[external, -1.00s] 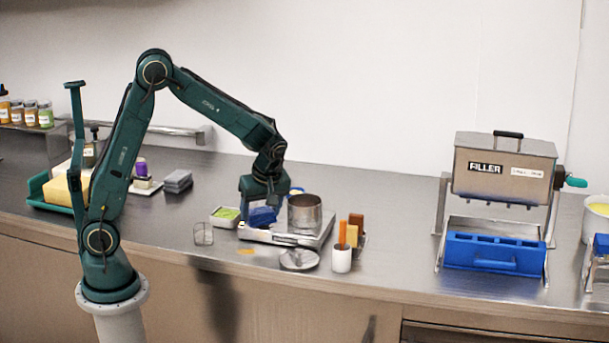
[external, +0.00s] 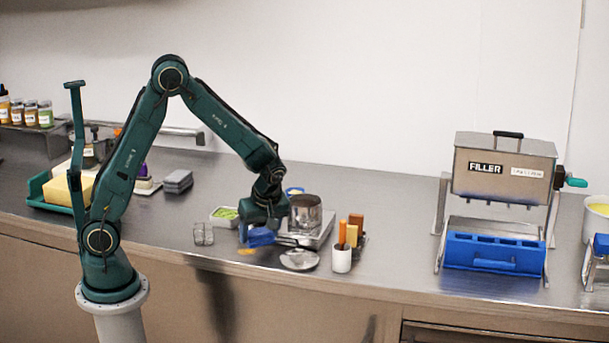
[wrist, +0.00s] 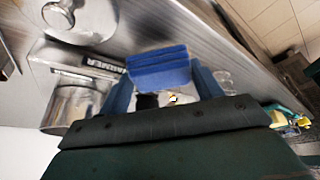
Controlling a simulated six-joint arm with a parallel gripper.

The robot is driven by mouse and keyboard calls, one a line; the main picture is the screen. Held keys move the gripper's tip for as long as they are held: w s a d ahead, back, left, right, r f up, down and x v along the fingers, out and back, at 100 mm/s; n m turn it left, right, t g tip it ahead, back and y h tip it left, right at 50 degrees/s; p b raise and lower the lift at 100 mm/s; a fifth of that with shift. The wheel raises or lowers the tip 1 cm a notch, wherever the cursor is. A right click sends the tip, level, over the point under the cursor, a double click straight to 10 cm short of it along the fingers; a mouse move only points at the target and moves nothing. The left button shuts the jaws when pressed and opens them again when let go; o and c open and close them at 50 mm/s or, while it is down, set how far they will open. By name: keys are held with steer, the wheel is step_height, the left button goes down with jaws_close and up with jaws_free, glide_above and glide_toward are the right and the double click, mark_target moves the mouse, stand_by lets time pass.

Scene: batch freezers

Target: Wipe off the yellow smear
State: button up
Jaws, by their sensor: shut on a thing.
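The yellow smear (external: 247,251) is a small orange-yellow patch on the steel counter near its front edge. My gripper (external: 260,226) is shut on a blue cloth or sponge (external: 262,238), low over the counter just behind and to the right of the smear. In the wrist view the blue cloth (wrist: 158,68) sits between the two fingers of my gripper (wrist: 163,82). I cannot tell whether the cloth touches the counter. The smear is not discernible in the wrist view.
A metal pot (external: 305,212) stands on a flat appliance (external: 318,238) right of my gripper. A round lid (external: 299,260) lies in front of it, beside a white cup (external: 341,258). A clear glass (external: 203,234) and a tray with green contents (external: 223,213) stand to the left.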

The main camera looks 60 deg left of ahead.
mark_target(233, 248)
step_height(233, 248, down, 3)
steer(key=shift+s+a+r, duration=0.1)
steer(key=shift+s+a, duration=0.1)
steer(key=shift+a, duration=0.05)
steer(key=shift+c, duration=0.4)
steer(key=shift+s+a+f, duration=0.2)
steer(key=shift+s+a, duration=1.95)
steer(key=shift+s, duration=0.05)
steer(key=shift+w+d, duration=2.5)
steer(key=shift+s+r, duration=0.1)
steer(key=shift+r, duration=3.95)
steer(key=shift+a, duration=0.15)
